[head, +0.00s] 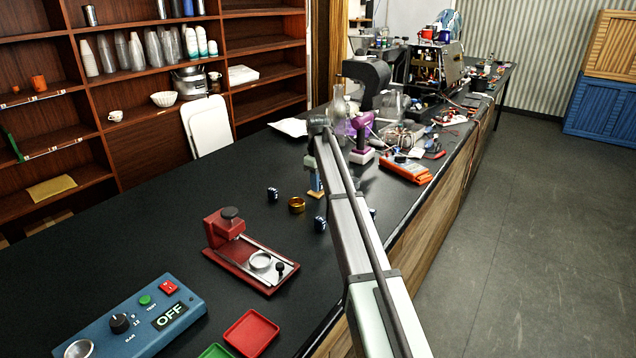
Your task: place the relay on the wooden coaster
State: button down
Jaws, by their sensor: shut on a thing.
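My arm reaches from the lower right to the middle of the black bench, and its wrist joint shows at the top. My gripper (316,178) is below that joint, partly hidden by my own arm, and its fingertips are too small to make out. A small blue piece (314,181) shows there, with a tan, wood-coloured part (315,193) at its foot. I cannot tell for certain which of these is the relay or the wooden coaster, or whether they touch. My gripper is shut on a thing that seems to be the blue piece.
A brass ring (296,205) and small dark blue pieces (272,194) (320,224) lie nearby. A red stand (250,262), a blue control box (130,322) reading OFF and a red tray (251,333) are in front. A purple tool (361,130) and clutter stand behind. The bench's left is clear.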

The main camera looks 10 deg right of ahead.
jog(key=shift+f, duration=0.2)
jog(key=c, duration=0.9)
grip_release()
jog(key=shift+r, duration=0.1)
notch_tip(320, 180, up, 12)
jog(key=shift+r, duration=0.15)
